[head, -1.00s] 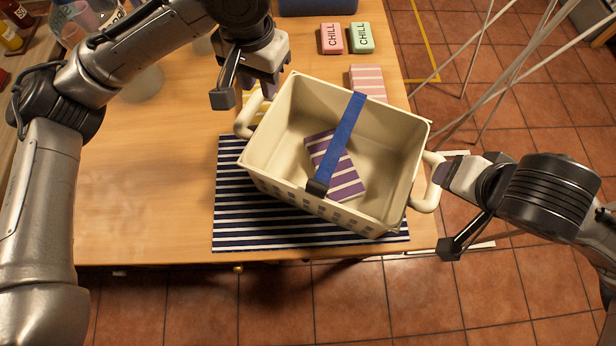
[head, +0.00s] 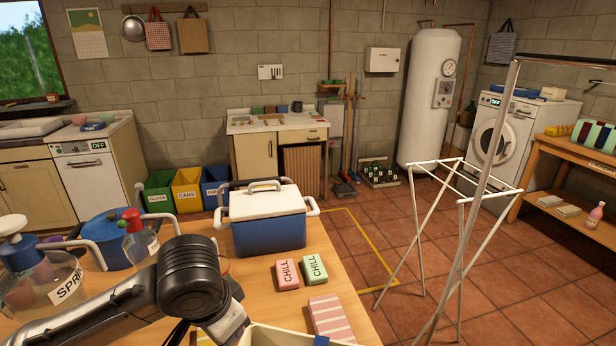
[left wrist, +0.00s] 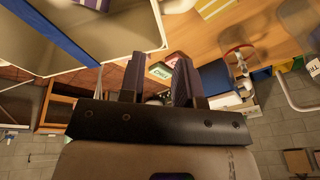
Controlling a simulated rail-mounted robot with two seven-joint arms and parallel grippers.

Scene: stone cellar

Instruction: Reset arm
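The cream basket (head: 290,337) barely shows at the bottom edge of the head view, with a bit of blue strap (head: 322,341). In the left wrist view the basket's wall and the blue strap (left wrist: 52,36) fill the upper left. My left arm comes in at the bottom left of the head view, its gripper end beside the basket's left side, with the fingertips hidden there. In the left wrist view my left gripper (left wrist: 158,65) has its two dark fingers apart, with nothing between them. My right gripper is out of view.
A white drying rack (head: 450,165) stands on the floor at right.

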